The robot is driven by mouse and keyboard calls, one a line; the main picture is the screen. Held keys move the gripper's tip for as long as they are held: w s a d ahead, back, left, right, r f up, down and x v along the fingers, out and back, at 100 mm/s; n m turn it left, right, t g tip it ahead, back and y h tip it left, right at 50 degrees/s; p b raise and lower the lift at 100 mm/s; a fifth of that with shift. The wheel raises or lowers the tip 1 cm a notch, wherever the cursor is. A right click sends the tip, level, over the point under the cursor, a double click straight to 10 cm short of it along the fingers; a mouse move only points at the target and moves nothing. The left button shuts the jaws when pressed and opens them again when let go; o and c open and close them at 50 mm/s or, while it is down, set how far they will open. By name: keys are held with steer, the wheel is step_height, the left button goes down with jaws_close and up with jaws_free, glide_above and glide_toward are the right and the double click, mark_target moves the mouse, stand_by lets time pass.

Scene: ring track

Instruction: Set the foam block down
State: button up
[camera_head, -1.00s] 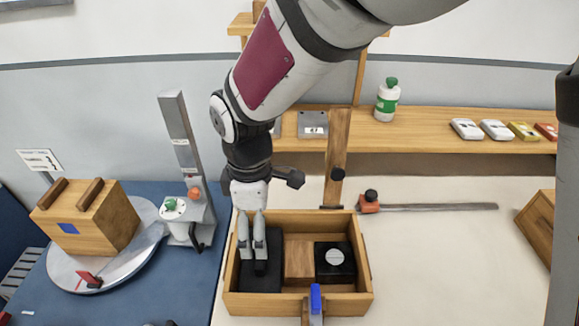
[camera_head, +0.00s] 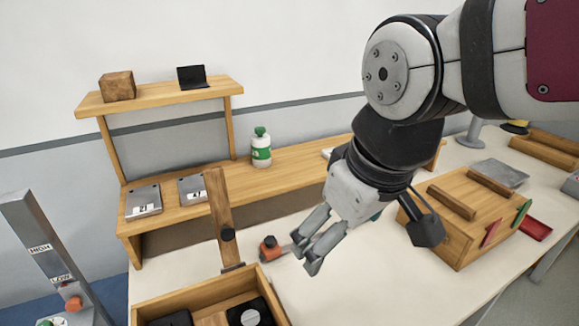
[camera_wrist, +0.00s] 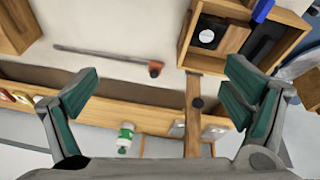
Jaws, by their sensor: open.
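The dark foam block (camera_wrist: 262,42) lies in the wooden tray (camera_wrist: 205,66), at its right side in the wrist view. In the head view only a dark piece of the block (camera_head: 178,319) shows in the tray (camera_head: 205,296) at the bottom edge; the rest is cut off. My gripper (camera_head: 306,256) is open and empty. It is raised over the pale tabletop, to the right of the tray in the head view and apart from the block. In the wrist view its fingers stand wide apart.
Beside the block the tray holds a black box with a round pale disc (camera_head: 250,317). An upright wooden post (camera_head: 220,215) and an orange-knobbed rod (camera_head: 270,248) are behind the tray. A shelf (camera_head: 290,155) carries a green-capped bottle (camera_head: 261,148). A handled wooden box (camera_head: 470,215) stands right.

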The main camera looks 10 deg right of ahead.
steer(key=s+d+m+t, duration=0.1)
steer(key=s+d+m, duration=0.3)
steer(key=s+d, duration=0.1)
steer(key=shift+m+h, duration=0.3)
